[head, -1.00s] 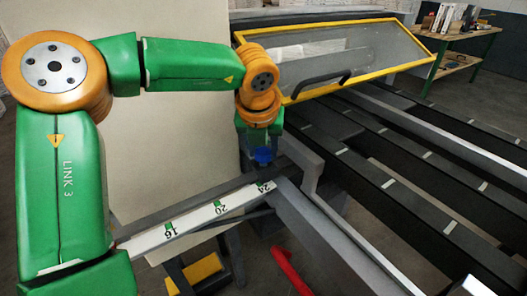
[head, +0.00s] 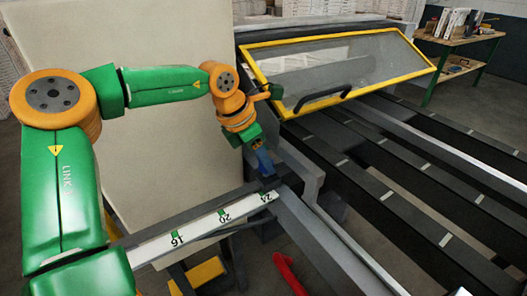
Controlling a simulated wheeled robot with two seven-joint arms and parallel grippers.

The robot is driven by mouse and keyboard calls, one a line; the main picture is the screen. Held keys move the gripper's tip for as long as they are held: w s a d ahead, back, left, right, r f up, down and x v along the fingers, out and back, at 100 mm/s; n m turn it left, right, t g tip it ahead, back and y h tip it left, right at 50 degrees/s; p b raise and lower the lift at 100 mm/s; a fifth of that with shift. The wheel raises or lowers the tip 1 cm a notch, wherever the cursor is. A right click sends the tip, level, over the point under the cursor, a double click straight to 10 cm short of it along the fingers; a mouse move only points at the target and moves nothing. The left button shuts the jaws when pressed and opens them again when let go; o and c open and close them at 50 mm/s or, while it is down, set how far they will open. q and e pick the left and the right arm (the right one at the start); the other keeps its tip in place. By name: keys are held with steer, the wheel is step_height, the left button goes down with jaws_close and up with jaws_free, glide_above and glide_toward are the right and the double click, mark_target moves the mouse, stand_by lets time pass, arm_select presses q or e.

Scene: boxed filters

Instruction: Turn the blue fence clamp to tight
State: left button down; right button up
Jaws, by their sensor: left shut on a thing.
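The blue fence clamp (head: 264,164) sits at the far end of the fence rail with the white scale (head: 222,218), near the 24 mark. My left gripper (head: 260,151) reaches it from above, its wrist tilted, and is shut on the clamp. The fingers are small and partly hidden by the wrist and the clamp, so the exact grip and the clamp's angle are hard to read. My right gripper is not in view.
A yellow-framed clear guard (head: 340,63) with a black handle stands behind the clamp. Dark slatted rails (head: 400,165) run to the right. A large pale panel (head: 165,145) stands close behind my left arm. A red lever (head: 288,272) is below the rail.

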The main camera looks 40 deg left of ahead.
arm_select(q)
steer(key=shift+w+a+r+m+h+p, duration=0.1)
steer(key=shift+m+h+p, duration=0.1)
steer(key=shift+m+p, duration=0.3)
steer(key=shift+r+m+h+p, duration=0.1)
steer(key=shift+m+h+p, duration=0.1)
steer(key=shift+m, duration=0.5)
steer(key=shift+f+m+g+h+p, duration=0.1)
steer(key=shift+m+g+h+p, duration=0.35)
steer(key=shift+m, duration=0.75)
steer(key=c, duration=0.7)
jaws_free()
steer(key=shift+f, duration=0.1)
steer(key=v, duration=0.7)
steer(key=shift+w, duration=0.1)
